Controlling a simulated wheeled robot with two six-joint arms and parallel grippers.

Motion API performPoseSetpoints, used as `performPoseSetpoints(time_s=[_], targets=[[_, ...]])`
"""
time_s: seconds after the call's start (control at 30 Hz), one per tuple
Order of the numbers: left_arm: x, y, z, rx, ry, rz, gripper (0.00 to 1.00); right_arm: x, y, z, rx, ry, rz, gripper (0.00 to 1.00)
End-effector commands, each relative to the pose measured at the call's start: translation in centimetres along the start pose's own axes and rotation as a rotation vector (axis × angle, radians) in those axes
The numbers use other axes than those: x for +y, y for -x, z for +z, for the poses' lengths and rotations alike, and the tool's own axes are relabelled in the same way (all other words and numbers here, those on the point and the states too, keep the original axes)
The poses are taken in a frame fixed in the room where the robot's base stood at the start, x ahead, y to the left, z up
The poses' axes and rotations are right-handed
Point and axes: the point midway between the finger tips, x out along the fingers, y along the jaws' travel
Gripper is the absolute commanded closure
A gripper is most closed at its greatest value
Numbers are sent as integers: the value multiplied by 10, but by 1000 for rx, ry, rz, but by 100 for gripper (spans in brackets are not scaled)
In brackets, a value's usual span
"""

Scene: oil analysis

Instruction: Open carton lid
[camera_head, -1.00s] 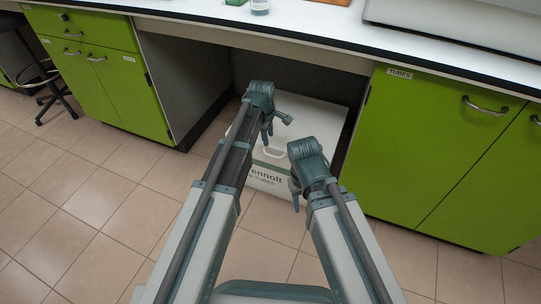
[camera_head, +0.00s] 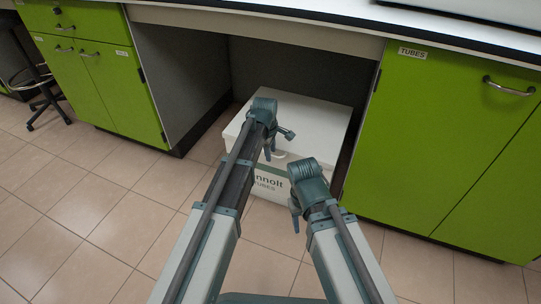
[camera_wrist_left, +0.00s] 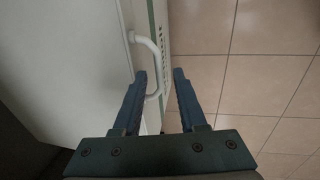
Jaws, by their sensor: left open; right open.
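The carton (camera_head: 266,198) is a white box with a green stripe and lettering on its front, standing on the floor under the bench. Its white lid (camera_head: 316,115) looks flat and closed. A white curved handle (camera_wrist_left: 152,52) shows at the lid's front edge in the left wrist view. My left gripper (camera_head: 277,143) is over the lid's front edge. In the left wrist view, its open fingers (camera_wrist_left: 160,76) are on either side of the handle's near end; contact cannot be told. My right gripper (camera_head: 296,212) is open and empty in front of the carton's right side.
A green cabinet labelled TUBES (camera_head: 445,140) stands close to the carton's right. Green drawers and a door (camera_head: 112,85) stand left, with a stool (camera_head: 38,88) beyond. The white bench top (camera_head: 300,12) overhangs the carton. Tiled floor (camera_head: 90,205) is clear in front.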

Motion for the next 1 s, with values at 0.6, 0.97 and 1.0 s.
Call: performPoseSetpoints(time_s=[0.6, 0.97, 1.0], targets=[[0, 1, 0, 0, 0, 0, 100, 0, 1, 0, 0, 0, 0, 50], [0, 1, 0, 0, 0, 0, 100, 0, 1, 0, 0, 0, 0, 50], [0, 1, 0, 0, 0, 0, 100, 0, 1, 0, 0, 0, 0, 50]])
